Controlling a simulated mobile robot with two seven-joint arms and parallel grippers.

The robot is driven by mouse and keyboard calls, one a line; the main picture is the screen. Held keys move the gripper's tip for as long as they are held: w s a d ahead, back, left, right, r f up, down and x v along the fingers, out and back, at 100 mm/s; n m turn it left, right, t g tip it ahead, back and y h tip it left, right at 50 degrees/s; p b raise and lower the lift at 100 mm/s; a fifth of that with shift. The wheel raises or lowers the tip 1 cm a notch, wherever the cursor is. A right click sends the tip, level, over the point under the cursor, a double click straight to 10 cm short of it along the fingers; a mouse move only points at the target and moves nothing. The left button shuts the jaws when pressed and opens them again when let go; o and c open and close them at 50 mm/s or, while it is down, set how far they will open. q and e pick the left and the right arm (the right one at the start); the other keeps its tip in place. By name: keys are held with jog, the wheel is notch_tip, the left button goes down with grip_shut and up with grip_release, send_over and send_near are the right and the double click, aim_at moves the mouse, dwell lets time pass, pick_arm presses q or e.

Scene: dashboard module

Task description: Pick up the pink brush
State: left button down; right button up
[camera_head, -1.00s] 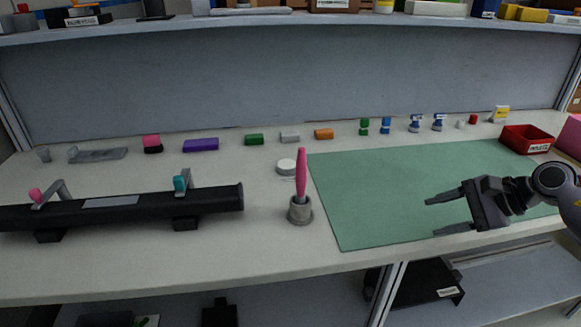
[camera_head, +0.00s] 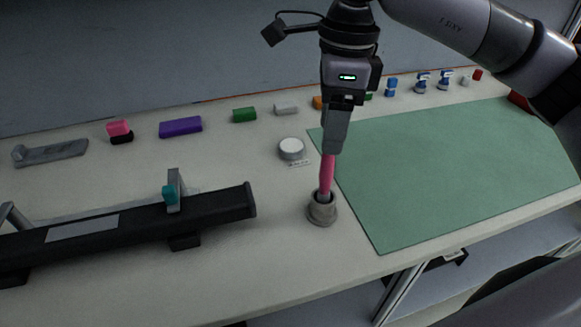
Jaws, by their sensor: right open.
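The pink brush (camera_head: 327,176) stands upright in a small grey round holder (camera_head: 322,210) on the bench, left of the green mat. My right gripper (camera_head: 331,148) points down at the top of the brush, and its fingers hide the upper part of the handle. The jaws are open; whether a finger touches the handle cannot be told. My left gripper is not in view.
A long black bar with a teal clamp (camera_head: 170,195) lies to the left. A white round piece (camera_head: 291,149) sits behind the holder. Purple (camera_head: 180,127), green (camera_head: 244,115) and other small blocks line the back. The green mat (camera_head: 450,180) is bare.

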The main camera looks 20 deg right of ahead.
aim_at(327, 159)
jog(key=shift+w+a+h, duration=0.1)
jog(key=shift+a+h, duration=0.2)
jog(key=shift+h, duration=0.1)
jog(key=shift+f, duration=0.25)
jog(key=f, duration=0.6)
jog(key=shift+d+f+p, duration=0.2)
jog(key=shift+d+p, duration=0.05)
jog(key=shift+p, duration=0.15)
grip_shut()
